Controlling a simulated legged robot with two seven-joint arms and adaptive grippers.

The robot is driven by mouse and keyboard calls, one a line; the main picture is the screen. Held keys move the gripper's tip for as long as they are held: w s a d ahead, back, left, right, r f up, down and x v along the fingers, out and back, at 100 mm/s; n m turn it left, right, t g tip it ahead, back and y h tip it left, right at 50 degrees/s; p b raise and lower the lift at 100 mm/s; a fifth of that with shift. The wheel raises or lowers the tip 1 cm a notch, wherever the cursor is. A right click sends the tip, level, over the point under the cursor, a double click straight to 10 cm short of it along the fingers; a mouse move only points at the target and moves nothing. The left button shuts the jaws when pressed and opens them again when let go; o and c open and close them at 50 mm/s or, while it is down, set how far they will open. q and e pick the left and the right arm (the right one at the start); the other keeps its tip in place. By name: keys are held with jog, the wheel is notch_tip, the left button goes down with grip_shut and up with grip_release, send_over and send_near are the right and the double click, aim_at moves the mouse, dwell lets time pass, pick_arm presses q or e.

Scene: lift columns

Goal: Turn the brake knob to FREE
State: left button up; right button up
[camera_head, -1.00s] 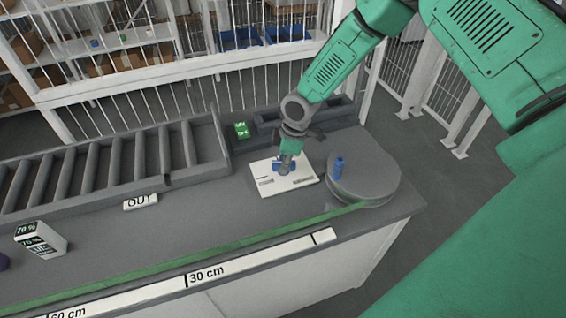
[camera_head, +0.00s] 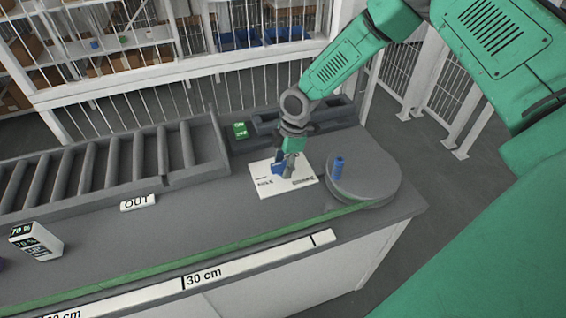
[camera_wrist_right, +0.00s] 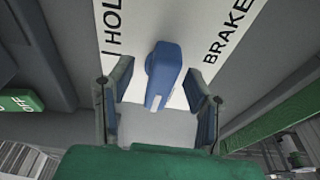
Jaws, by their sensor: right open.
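The blue brake knob (camera_wrist_right: 163,75) sits on a white plate (camera_wrist_right: 185,20) in the right wrist view. HOLD is partly readable on the plate's left and BRAKE on its right; I see no FREE mark. The knob's handle points down in that picture. My right gripper (camera_wrist_right: 158,80) is open, with one finger on each side of the knob and a visible gap on both sides. In the head view my right gripper (camera_head: 285,168) is over the plate (camera_head: 300,182) and largely hides the knob. My left gripper is not in view.
A small green-topped box (camera_head: 240,131) is behind left. Rollers (camera_head: 140,158), an OUT label (camera_head: 138,203) and a 70 % block (camera_head: 36,242) lie left.

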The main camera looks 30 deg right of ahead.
aim_at(281, 166)
jog(key=shift+r, duration=0.1)
jog(key=r+p, duration=0.4)
jog(key=r, duration=0.1)
jog(key=shift+s+a, duration=0.2)
jog(key=shift+s, duration=0.2)
jog(key=shift+s+r+p, duration=0.25)
jog(key=shift+r+p, duration=0.05)
jog(key=shift+r, duration=0.7)
jog(key=shift+s+a+r, duration=0.1)
jog(key=shift+s+r, duration=0.1)
jog(key=shift+r, duration=0.65)
